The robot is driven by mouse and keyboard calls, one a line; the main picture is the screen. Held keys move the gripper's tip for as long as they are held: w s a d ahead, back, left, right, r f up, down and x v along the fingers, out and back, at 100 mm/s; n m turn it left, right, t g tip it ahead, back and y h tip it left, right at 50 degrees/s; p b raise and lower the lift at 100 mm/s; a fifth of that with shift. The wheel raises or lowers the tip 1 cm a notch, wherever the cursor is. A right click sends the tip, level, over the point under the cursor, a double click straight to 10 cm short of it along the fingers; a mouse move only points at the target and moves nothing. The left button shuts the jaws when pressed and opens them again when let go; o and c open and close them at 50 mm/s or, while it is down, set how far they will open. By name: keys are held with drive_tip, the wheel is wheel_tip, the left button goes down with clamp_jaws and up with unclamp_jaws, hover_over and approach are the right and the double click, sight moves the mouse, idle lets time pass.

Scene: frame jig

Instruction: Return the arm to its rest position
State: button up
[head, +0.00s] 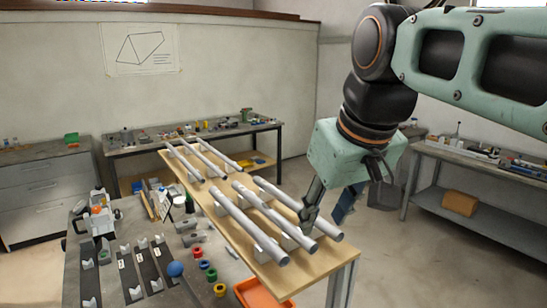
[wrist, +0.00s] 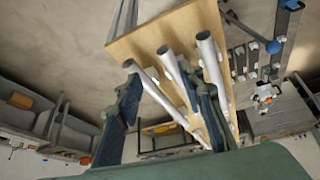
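My gripper (head: 322,225) hangs fingers-down at the near right end of a wooden board, by the ends of several grey tubes. In the wrist view my gripper (wrist: 157,70) shows two dark fingers spread apart. The tubes show beyond and between the fingers there, but none is visibly clamped. In the head view one finger overlaps the near tube ends, so I cannot tell the exact gap. My green and black arm reaches in from the upper right.
The wooden board (head: 236,232) carries near tubes (head: 247,222) and far tubes (head: 207,160) in holders. A grey bench (head: 130,215) with tools and coloured rings lies left, beside an orange bin (head: 262,290). A shelf bench (head: 470,215) stands right. Open floor lies between.

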drive_tip(key=s+d+f+m+h+p, duration=0.1)
drive_tip(key=s+d+f+m, duration=0.3)
drive_tip(key=s+f, duration=0.4)
wheel_tip(320, 180, down, 4)
drive_tip(key=shift+s+d+f+t+p, duration=0.2)
drive_tip(key=shift+s+d+t+p, duration=0.1)
drive_tip(key=shift+d+p, duration=0.3)
